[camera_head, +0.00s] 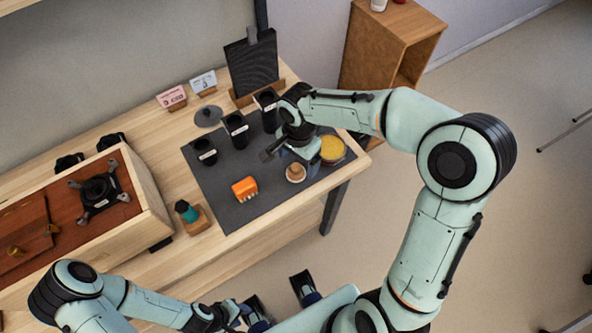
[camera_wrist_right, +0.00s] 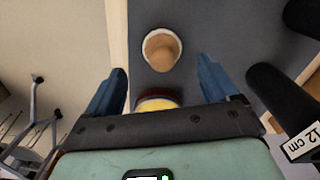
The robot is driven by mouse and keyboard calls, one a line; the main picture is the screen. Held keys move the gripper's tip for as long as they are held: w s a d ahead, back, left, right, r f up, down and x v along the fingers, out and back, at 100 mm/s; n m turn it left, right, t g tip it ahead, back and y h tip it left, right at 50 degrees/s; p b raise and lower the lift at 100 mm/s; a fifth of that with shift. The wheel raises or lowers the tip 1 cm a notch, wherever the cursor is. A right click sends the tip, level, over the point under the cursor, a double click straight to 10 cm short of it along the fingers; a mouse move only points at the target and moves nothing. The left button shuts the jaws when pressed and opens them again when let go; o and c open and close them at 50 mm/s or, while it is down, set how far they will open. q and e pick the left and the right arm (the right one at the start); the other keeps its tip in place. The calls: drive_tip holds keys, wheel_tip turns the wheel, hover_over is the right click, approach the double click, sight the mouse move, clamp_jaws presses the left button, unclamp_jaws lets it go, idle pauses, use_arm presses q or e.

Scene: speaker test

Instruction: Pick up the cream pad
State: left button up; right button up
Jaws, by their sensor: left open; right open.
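The cream pad (camera_head: 296,173) appears to be the small round piece with a cream rim and a tan knob on the dark mat (camera_head: 225,175). It also shows in the right wrist view (camera_wrist_right: 162,48), ahead of and between the blue fingers. My right gripper (camera_head: 289,156) is open and empty just behind the pad, apart from it; the wrist view shows its spread fingers (camera_wrist_right: 162,82). My left gripper (camera_head: 276,292) is open in front of the table, away from the pad.
A yellow-topped round piece (camera_head: 332,148) lies close by to the right, partly hidden by my wrist in the wrist view. An orange block (camera_head: 244,188) lies left of the pad. Several black cups, including one black cup (camera_head: 203,151), stand behind.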

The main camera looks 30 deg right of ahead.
sight(297, 166)
wheel_tip(297, 166, down, 4)
drive_tip(key=shift+w+a+f, duration=0.1)
drive_tip(key=shift+w, duration=0.05)
drive_tip(key=c, duration=1.1)
drive_tip(key=shift+c, duration=0.2)
wheel_tip(297, 166, up, 20)
drive_tip(key=p, duration=0.2)
drive_tip(key=shift+o, duration=1)
drive_tip(key=shift+c, duration=0.4)
